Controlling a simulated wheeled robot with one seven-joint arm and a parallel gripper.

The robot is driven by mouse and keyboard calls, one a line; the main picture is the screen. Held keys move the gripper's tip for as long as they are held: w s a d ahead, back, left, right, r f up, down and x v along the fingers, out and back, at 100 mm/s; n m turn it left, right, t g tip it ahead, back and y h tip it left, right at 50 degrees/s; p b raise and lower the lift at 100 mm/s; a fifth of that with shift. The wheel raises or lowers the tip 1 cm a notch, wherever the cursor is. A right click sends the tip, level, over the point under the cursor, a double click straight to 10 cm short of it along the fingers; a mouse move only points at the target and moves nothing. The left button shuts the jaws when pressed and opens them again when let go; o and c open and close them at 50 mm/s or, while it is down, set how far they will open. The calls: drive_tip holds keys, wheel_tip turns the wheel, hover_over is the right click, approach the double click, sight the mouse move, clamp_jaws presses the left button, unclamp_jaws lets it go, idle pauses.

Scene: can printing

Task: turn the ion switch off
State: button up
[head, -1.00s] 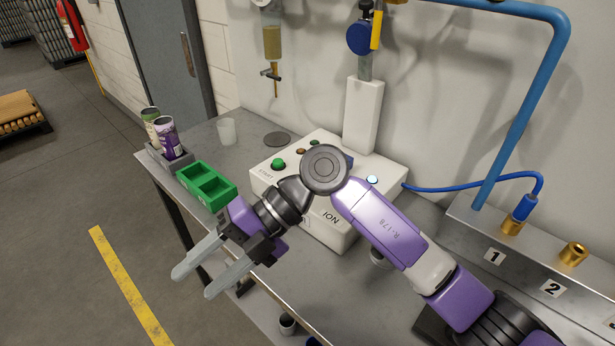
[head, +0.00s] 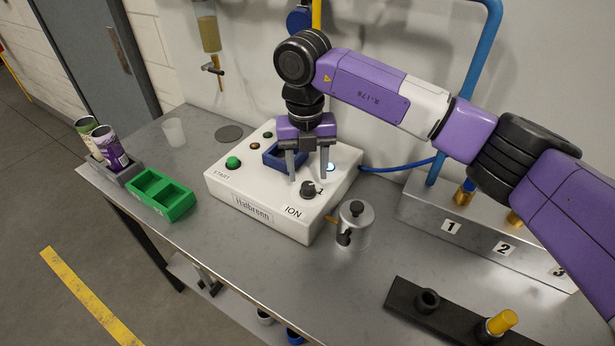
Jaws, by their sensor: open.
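The ion switch (head: 308,189) is a black rotary knob on the right front of the white control box (head: 235,200), just above the ION label. A "1" mark shows at its right. My gripper (head: 308,176) points down over the box with its fingers apart. The fingertips are just above and behind the knob in the picture, one to each side of it. I cannot tell whether they touch it. A round light (head: 331,168) glows pale blue-white behind the right finger.
A blue tray (head: 272,158) sits on the box behind my gripper, near the green start button (head: 233,162). A metal canister (head: 355,222) stands close right of the box. A green holder (head: 160,197) and a can rack (head: 120,172) are at left.

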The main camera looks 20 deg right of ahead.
sight(308, 185)
drive_tip(key=shift+f, duration=1.8)
clamp_jaws()
